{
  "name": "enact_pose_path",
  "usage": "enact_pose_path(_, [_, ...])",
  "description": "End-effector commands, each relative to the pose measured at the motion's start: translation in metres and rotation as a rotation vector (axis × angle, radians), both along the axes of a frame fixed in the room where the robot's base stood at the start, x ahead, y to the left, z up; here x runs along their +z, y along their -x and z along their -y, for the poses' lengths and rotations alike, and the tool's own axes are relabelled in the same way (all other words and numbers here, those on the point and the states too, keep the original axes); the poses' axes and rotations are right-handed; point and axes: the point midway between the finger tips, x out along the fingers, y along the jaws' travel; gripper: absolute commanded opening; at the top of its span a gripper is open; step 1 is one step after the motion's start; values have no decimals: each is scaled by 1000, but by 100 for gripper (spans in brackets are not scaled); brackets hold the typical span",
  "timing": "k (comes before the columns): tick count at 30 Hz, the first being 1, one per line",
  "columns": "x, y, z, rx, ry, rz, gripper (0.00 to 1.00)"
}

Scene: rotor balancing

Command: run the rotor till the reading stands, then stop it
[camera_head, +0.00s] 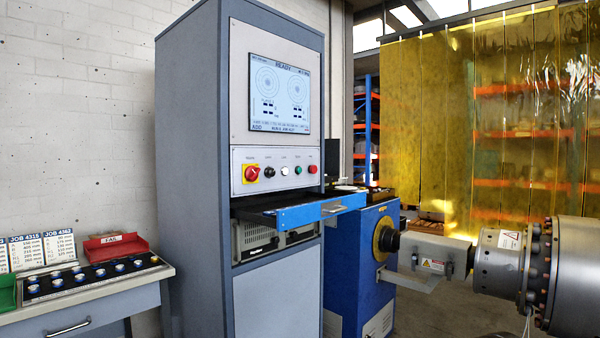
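The rotor (570,275) is a large grey cylinder at the right edge, only partly in view. A bolted flange and a coupling section (497,262) join it through a shaft guard to the blue drive headstock (352,270). The screen (279,93) on the grey cabinet reads "READY" above two round dials; its smaller text is too fine to read surely. Below it, the button panel (277,170) carries a red knob on yellow (251,174), a black knob, a white button, a green button (298,170) and a red button (312,169). My gripper is not in view.
An open drawer with a blue front (310,213) juts out under the button panel. A bench at lower left holds a tray of round weights (95,277), a red bin (116,246) and job cards (42,249). Yellow strip curtains (430,120) hang behind.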

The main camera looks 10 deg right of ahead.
Motion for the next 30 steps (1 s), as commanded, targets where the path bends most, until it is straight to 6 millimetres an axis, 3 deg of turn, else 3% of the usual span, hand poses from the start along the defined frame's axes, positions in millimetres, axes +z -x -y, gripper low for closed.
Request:
enact_pose_path(4, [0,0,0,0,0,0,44])
enact_pose_path(9, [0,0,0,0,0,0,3])
enact_pose_path(10, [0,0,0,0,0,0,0])
enact_pose_path(30, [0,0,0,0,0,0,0])
